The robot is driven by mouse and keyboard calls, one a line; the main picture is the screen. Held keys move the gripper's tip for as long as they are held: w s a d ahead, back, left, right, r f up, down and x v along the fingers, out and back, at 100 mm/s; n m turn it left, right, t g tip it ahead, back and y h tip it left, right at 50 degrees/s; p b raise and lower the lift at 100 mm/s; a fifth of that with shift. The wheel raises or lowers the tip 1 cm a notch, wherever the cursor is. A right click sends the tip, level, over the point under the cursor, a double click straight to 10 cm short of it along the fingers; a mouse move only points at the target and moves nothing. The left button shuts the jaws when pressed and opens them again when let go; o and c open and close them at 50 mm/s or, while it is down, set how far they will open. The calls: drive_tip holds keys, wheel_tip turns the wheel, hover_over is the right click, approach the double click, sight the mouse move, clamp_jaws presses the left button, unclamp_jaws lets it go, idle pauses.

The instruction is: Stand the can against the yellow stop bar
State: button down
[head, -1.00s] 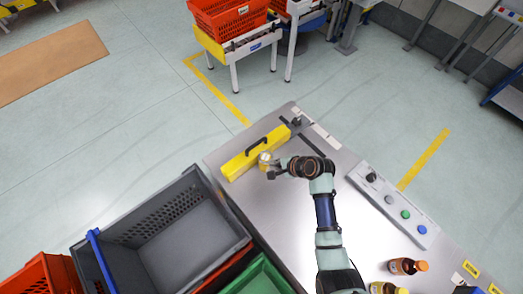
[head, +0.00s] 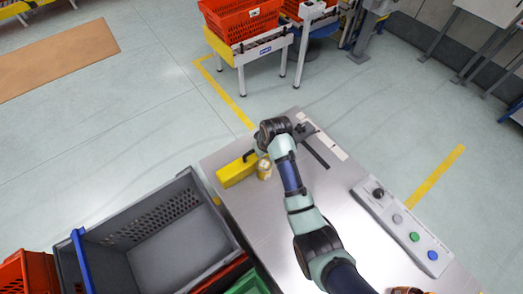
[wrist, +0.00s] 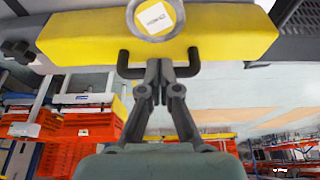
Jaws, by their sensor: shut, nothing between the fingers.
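The yellow stop bar (head: 236,172) lies along the far left side of the metal table, its far part hidden by my arm. The can (head: 264,168), yellowish with a pale top, stands upright at the bar's right side. I cannot tell whether they touch. In the wrist view, a grey-rimmed round top with a white label, seemingly the can (wrist: 155,18), overlaps the yellow bar (wrist: 235,32). My gripper (wrist: 165,65) is shut and empty there, its tips appearing between the ends of the bar's black handle (wrist: 124,62). My arm mostly hides the gripper in the head view.
A grey crate (head: 105,235) stands left of the table. A control box (head: 402,228) with several buttons lies at the table's right. A dark strip (head: 316,153) lies behind my arm. The table between arm and control box is clear.

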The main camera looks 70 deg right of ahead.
sight(261, 161)
drive_tip(key=b+x, duration=0.1)
drive_tip(key=x, duration=0.3)
drive_tip(key=shift+w+d+f, duration=0.1)
drive_tip(key=shift+f, duration=0.2)
drive_tip(key=shift+s+r+p, duration=0.3)
drive_tip(key=shift+s+p, duration=0.05)
drive_tip(key=shift+p, duration=0.65)
drive_tip(key=shift+s+a+p, duration=0.25)
drive_tip(key=shift+a+p, duration=0.15)
drive_tip(key=shift+p, duration=0.05)
drive_tip(key=shift+s+a+f, duration=0.1)
drive_tip(key=shift+s+f, duration=0.05)
drive_tip(key=shift+f, duration=0.15)
drive_tip(key=shift+r, duration=0.1)
